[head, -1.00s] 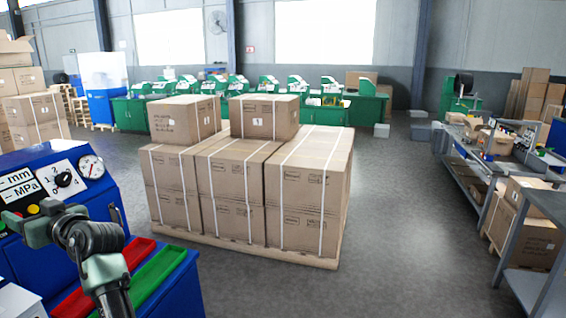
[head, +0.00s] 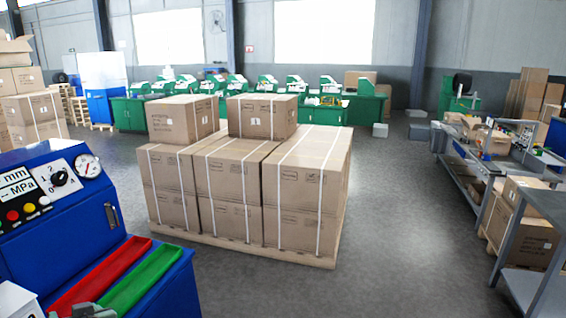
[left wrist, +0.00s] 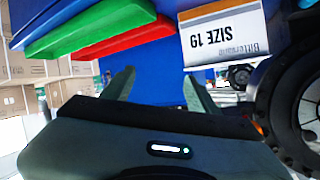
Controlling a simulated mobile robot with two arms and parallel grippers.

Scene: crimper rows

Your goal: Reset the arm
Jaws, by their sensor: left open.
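My left gripper (left wrist: 158,84) shows in the left wrist view with its two fingers spread apart and nothing between them. A blue surface lies beyond the fingertips. In the head view only a small grey-green piece of my left arm shows at the bottom edge, in front of the red and green trays. My right gripper is in neither view.
A blue machine (head: 60,225) with gauge and buttons stands at left, with a red tray (head: 100,275) and a green tray (head: 142,278). Stacked cartons (head: 230,185) stand mid-floor; a grey workbench (head: 480,170) is right.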

